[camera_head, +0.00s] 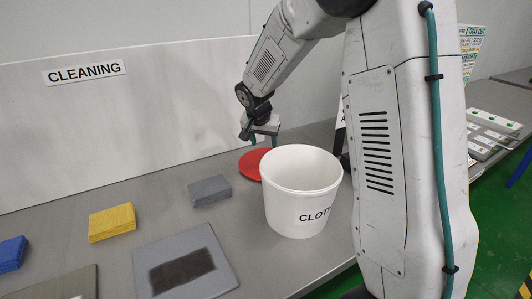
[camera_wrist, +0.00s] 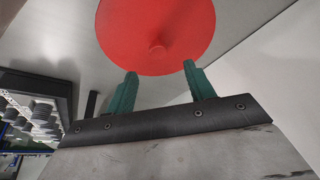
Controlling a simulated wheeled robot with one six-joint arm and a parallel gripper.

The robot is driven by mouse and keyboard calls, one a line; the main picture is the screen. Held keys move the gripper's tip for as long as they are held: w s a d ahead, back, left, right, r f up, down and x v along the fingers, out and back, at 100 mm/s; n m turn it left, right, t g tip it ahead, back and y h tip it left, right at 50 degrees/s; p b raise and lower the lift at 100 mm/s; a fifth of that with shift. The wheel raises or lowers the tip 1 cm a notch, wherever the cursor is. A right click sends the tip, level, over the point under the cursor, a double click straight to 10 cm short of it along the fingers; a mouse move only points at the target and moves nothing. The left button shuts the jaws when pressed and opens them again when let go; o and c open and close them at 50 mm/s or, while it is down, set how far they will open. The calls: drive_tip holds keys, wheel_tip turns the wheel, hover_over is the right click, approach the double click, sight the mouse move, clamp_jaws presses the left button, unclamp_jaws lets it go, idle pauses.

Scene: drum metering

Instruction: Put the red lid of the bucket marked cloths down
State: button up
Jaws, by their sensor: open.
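The red lid (camera_head: 253,164) lies flat on the grey bench behind the white bucket, partly hidden by it. In the wrist view the red lid (camera_wrist: 157,32) shows as a disc with a small knob, beyond the fingertips. The white bucket (camera_head: 292,196), marked with a partly visible word starting "CLOT", stands upright with no lid on it. My gripper (camera_head: 263,141) is above the lid, open and empty. In the wrist view its two green fingers (camera_wrist: 160,75) are apart, with nothing between them.
A grey cloth stack (camera_head: 209,190), a yellow stack (camera_head: 112,222) and a blue stack (camera_head: 11,254) lie left of the bucket. A grey mat with a dark patch (camera_head: 184,269) lies in front. A wall with a CLEANING sign (camera_head: 84,72) stands behind the bench.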

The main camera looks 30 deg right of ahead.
drive_tip(key=x, duration=0.7)
drive_tip(key=shift+d+f, duration=0.15)
drive_tip(key=shift+f, duration=0.2)
clamp_jaws()
